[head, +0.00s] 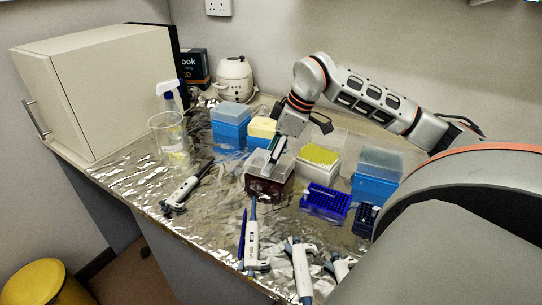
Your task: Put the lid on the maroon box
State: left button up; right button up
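The maroon box (268,188) stands near the middle of the foil-covered bench. A pale, see-through piece (258,165) shows at its top; it looks like the lid, but whether it is fully seated is too small to tell. My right gripper (275,158) points down at the top of the maroon box, its fingers over or at the right part of the pale piece. It hides part of the box top. Whether the fingers are open or shut on the piece cannot be told. My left gripper is not in view.
Blue boxes (230,128) and a yellow-topped box (262,130) stand behind. A white rack with yellow tips (318,160), a blue rack (325,203) and another blue box (375,180) stand right. Several pipettes (252,240) lie in front. A beaker (170,140) stands left.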

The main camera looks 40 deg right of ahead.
jog(key=shift+f, duration=0.2)
jog(key=shift+f+b, duration=0.25)
jog(key=shift+b, duration=0.1)
jog(key=shift+s+f, duration=0.1)
jog(key=shift+f, duration=0.1)
jog(key=shift+c, duration=0.4)
jog(key=shift+s+a+f+b, duration=0.1)
jog(key=shift+a+f+b, duration=0.05)
jog(key=shift+f+b, duration=0.2)
jog(key=c, duration=0.4)
jog(key=shift+o, duration=0.2)
jog(key=o, duration=1.4)
jog(key=shift+w, duration=0.2)
jog(key=shift+r, duration=0.25)
